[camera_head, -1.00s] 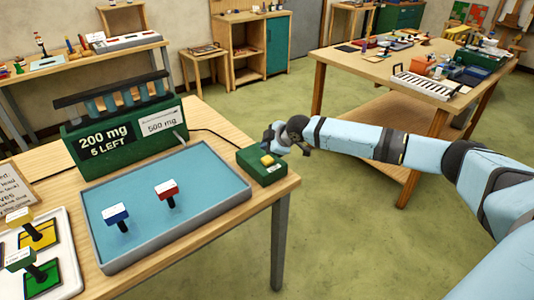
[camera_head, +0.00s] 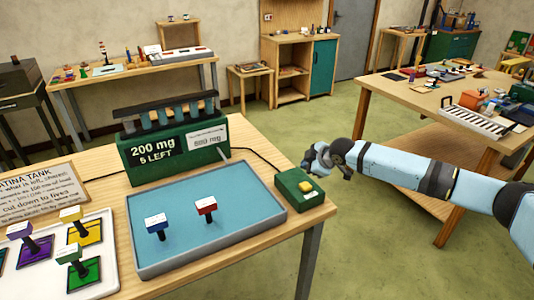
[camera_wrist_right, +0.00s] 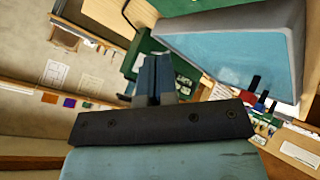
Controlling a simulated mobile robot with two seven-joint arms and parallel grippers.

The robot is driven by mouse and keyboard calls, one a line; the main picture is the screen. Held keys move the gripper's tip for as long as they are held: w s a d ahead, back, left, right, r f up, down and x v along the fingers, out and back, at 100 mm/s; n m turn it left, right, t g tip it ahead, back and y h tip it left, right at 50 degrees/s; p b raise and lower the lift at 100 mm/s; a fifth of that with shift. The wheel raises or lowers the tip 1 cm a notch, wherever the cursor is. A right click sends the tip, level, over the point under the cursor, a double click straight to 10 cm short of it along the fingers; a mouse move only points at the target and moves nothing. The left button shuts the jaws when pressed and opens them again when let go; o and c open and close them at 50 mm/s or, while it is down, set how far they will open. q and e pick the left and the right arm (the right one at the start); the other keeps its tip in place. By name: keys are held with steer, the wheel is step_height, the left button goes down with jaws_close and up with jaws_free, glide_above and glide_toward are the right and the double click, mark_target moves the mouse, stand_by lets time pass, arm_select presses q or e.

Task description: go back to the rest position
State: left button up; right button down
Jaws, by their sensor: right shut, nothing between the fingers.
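My right gripper (camera_head: 326,161) comes in from the right in the head view. It is shut and empty, just to the right of a green box with a yellow button (camera_head: 304,186) at the table's corner. In the right wrist view my right gripper's fingers (camera_wrist_right: 153,75) are together with nothing between them. My left gripper is not in view. A blue tray (camera_head: 180,262) holds a blue-and-white stamp (camera_head: 156,222) and a red-and-white stamp (camera_head: 206,206), both upright. The green dispenser (camera_head: 140,168) behind it reads "200 mg, 5 LEFT".
A white board (camera_head: 115,255) with yellow, purple and green handled pieces lies at the left by a "PATINA TANK" sign (camera_head: 40,192). A second wooden table (camera_head: 420,105) with tools stands at the right. Green floor (camera_head: 390,260) is free between the tables.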

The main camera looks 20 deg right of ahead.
steer(key=s+a+f+g+y, duration=0.1)
steer(key=s+a+f, duration=0.2)
steer(key=s+a, duration=0.45)
steer(key=s+a+f+m+g, duration=0.1)
steer(key=s+a+f, duration=0.2)
steer(key=s+a, duration=0.45)
steer(key=s+a+f+g+y, duration=0.1)
steer(key=s+a+f, duration=0.2)
steer(key=s+a, duration=0.4)
steer(key=s+d+r+m+g+h, duration=0.1)
steer(key=s+d+m+h, duration=0.3)
steer(key=s, duration=0.7)
steer(key=s+d+r+m+g, duration=0.15)
steer(key=s+m, duration=0.35)
steer(key=s, duration=0.6)
steer(key=w+a+f+t+y+p, duration=0.2)
steer(key=w+a+f+t+p, duration=0.2)
steer(key=f, duration=0.5)
steer(key=shift+w+a+f+n+t+y, duration=0.35)
steer(key=shift+w+a+t, duration=0.95)
steer(key=shift+t, duration=0.55)
steer(key=shift+s, duration=0.1)
stand_by(0.8)
